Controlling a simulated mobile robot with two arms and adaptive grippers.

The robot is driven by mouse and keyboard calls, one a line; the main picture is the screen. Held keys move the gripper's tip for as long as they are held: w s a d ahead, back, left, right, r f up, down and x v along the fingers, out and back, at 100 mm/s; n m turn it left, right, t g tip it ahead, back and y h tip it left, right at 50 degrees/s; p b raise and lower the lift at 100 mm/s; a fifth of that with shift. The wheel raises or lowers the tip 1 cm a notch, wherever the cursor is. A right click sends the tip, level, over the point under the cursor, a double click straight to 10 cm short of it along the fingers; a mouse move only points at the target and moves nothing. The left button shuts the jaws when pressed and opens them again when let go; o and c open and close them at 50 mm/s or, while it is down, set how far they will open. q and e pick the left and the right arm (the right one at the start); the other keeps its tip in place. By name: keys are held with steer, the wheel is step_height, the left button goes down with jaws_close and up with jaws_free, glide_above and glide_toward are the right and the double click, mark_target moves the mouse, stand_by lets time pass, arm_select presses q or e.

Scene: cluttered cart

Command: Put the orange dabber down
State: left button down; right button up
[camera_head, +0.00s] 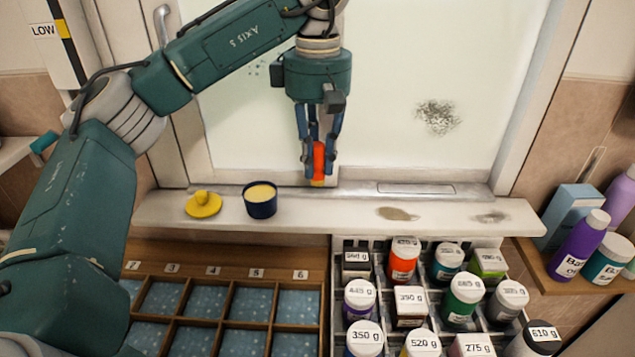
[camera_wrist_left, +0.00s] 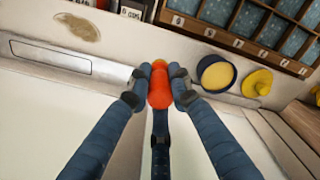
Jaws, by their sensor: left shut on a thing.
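The orange dabber (camera_head: 318,160) is held between the fingers of my left gripper (camera_head: 319,172), upright, over the white ledge. Its lower tip is yellowish and hangs at or just above the ledge's back part; I cannot tell whether it touches. In the left wrist view the dabber (camera_wrist_left: 160,88) sits between the two blue fingertips of the left gripper (camera_wrist_left: 160,90). A dark blue pot (camera_head: 261,201) with a pale yellow filling stands open on the ledge to the left of the dabber. My right gripper is not in view.
A yellow knobbed lid (camera_head: 203,204) lies on the white ledge (camera_head: 330,214), left of the pot. The ledge is clear right of the pot, apart from stains. Below are a wooden compartment tray (camera_head: 228,281) and a rack of labelled bottles (camera_head: 404,258). Purple bottles (camera_head: 581,244) stand right.

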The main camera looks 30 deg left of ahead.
mark_target(318, 184)
arm_select(q)
steer(key=f, duration=0.2)
steer(key=shift+s+f, duration=0.2)
steer(key=shift+f, duration=0.15)
step_height(318, 184, down, 4)
steer(key=shift+r+p, duration=0.25)
steer(key=shift+p, duration=0.6)
steer(key=shift+w+f, duration=0.2)
steer(key=shift+f, duration=0.15)
steer(key=shift+f, duration=0.15)
steer(key=c, duration=1.6)
jaws_free()
